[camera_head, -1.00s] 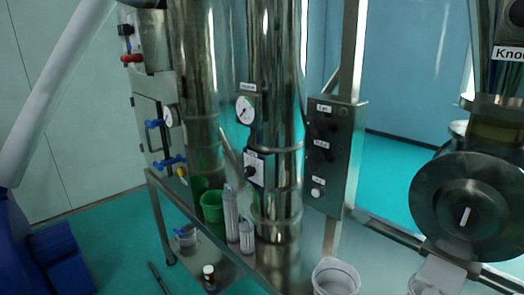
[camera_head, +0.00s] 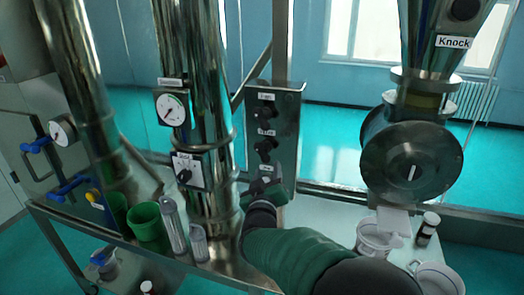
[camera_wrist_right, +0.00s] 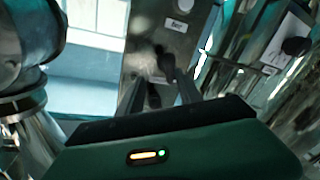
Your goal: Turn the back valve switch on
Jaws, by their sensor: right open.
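My right gripper (camera_head: 264,186) is in front of the lower part of the box and hides what is there. In the right wrist view, my right gripper (camera_wrist_right: 158,88) is open, its fingers reaching toward a black knob (camera_wrist_right: 165,65) on the box face; contact is unclear. My left gripper is out of view.
Two shiny columns stand left of the box, with a gauge (camera_head: 172,109) and a black rotary switch (camera_head: 184,175). A green cup (camera_head: 147,222) and clear cylinders (camera_head: 174,224) stand on the metal table. A round machine (camera_head: 411,165) and white beaker (camera_head: 375,238) are at right.

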